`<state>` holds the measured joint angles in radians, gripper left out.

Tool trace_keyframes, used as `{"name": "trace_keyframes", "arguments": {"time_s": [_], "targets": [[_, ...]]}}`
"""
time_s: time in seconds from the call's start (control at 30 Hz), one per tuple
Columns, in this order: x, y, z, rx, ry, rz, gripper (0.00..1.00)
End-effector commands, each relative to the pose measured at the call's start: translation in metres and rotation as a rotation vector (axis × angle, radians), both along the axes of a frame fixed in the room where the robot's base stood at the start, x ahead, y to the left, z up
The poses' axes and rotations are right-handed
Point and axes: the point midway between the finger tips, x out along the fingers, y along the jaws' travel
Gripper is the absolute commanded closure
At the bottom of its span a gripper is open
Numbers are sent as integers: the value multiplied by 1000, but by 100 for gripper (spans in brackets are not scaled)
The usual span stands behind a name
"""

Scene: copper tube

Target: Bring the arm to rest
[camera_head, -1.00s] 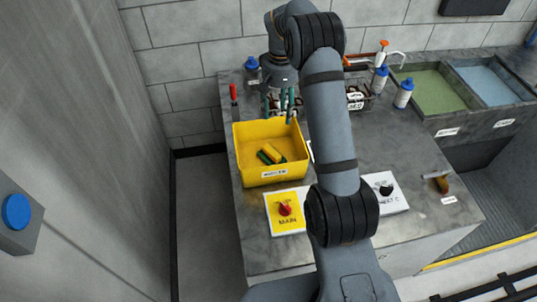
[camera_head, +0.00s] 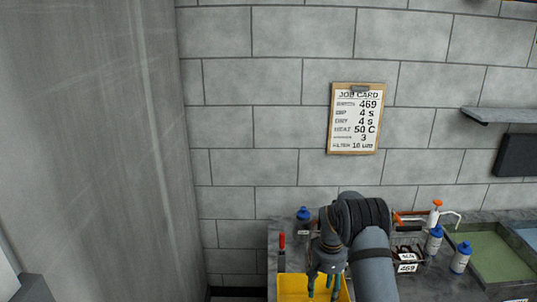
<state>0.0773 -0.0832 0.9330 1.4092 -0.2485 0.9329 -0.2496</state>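My gripper (camera_head: 323,283) hangs pointing down over the yellow bin (camera_head: 291,286) at the bottom edge of the view. Its teal-tipped fingers stand apart, and I see nothing held between them. My grey arm reaches up from the bottom edge and bends over to the gripper. Only the top part of the bin shows; its floor and contents are out of view.
A job card (camera_head: 356,118) hangs on the block wall. On the counter stand a red-handled tool (camera_head: 282,241), blue-capped bottles (camera_head: 434,240), a wire basket tagged 469 (camera_head: 407,257) and a green basin (camera_head: 490,256). A shelf (camera_head: 497,115) juts out at right.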

Motion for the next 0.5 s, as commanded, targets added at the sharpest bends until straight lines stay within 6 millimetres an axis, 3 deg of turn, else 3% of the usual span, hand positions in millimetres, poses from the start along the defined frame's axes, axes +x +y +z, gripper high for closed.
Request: {"name": "trace_keyframes", "arguments": {"time_s": [0.1, 0.13, 0.2, 0.5], "targets": [[0, 0, -19, 1, 1, 0, 49], [1, 0, -3, 1, -5, -1, 49], [1, 0, 10, 1, -3, -1, 49], [0, 0, 35, 0, 0, -1, 49]]}}
